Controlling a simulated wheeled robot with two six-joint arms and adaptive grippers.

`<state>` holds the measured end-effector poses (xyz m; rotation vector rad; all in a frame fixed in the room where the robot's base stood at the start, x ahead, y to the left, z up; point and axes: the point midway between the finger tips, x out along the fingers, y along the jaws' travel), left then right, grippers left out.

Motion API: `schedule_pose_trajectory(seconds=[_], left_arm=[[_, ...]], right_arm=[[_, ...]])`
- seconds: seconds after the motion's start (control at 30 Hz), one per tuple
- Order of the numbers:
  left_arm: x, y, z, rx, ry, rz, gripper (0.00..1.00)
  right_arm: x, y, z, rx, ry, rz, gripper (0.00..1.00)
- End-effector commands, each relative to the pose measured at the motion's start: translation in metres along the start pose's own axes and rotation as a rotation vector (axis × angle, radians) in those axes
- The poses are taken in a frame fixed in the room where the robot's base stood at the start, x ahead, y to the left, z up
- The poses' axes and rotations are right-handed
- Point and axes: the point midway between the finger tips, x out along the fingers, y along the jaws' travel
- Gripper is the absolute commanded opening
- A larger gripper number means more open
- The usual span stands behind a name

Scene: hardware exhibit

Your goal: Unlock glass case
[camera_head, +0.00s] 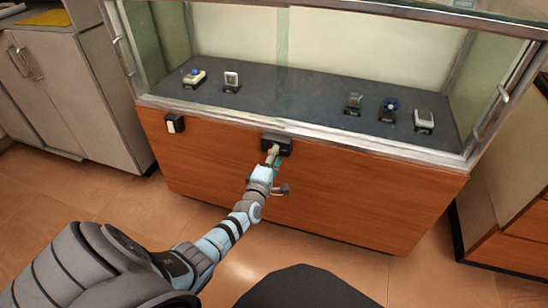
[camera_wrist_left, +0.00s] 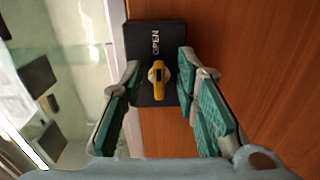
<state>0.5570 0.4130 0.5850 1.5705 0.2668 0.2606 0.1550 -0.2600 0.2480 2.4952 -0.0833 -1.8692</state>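The glass case (camera_head: 330,65) has a clear upper part over a wood-panelled base. A black lock box (camera_head: 284,142) sits at the top middle of the wood front. In the left wrist view the lock (camera_wrist_left: 138,38) bears the word OPEN and a yellow key or knob (camera_wrist_left: 159,84) on its face. My left gripper (camera_head: 271,160) reaches up to the lock. In the left wrist view its two teal-padded fingers (camera_wrist_left: 160,84) are spread on either side of the yellow piece, with gaps showing on both sides. My right gripper is not in view.
Several small items stand on the dark shelf (camera_head: 300,100) inside the case. A small black-and-white device (camera_head: 175,124) is on the wood front at left. Grey cabinets (camera_head: 50,90) stand at left, a wooden cabinet (camera_head: 515,215) at right. The tiled floor before the case is clear.

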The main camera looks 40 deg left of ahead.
Motion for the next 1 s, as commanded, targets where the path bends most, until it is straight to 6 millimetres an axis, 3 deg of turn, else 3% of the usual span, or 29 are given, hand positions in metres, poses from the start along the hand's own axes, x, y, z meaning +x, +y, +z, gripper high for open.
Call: schedule_pose_trajectory(seconds=[0.13, 0.23, 0.5, 0.63, 1.0], left_arm=[[-0.003, 0.000, 0.000, -0.002, 0.000, 0.001, 0.28], [-0.015, -0.001, 0.000, -0.002, 0.000, 0.001, 0.28], [-0.088, -0.001, 0.000, 0.000, -0.002, -0.003, 0.28], [-0.112, -0.001, 0.000, -0.001, 0.000, -0.002, 0.28], [-0.120, 0.000, 0.000, 0.000, 0.001, 0.000, 0.28]], right_arm=[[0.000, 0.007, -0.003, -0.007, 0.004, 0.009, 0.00], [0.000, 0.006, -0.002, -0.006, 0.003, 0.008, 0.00], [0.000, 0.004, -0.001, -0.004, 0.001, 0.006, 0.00], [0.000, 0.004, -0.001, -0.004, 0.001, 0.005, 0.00], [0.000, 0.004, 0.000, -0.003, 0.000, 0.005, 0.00]])
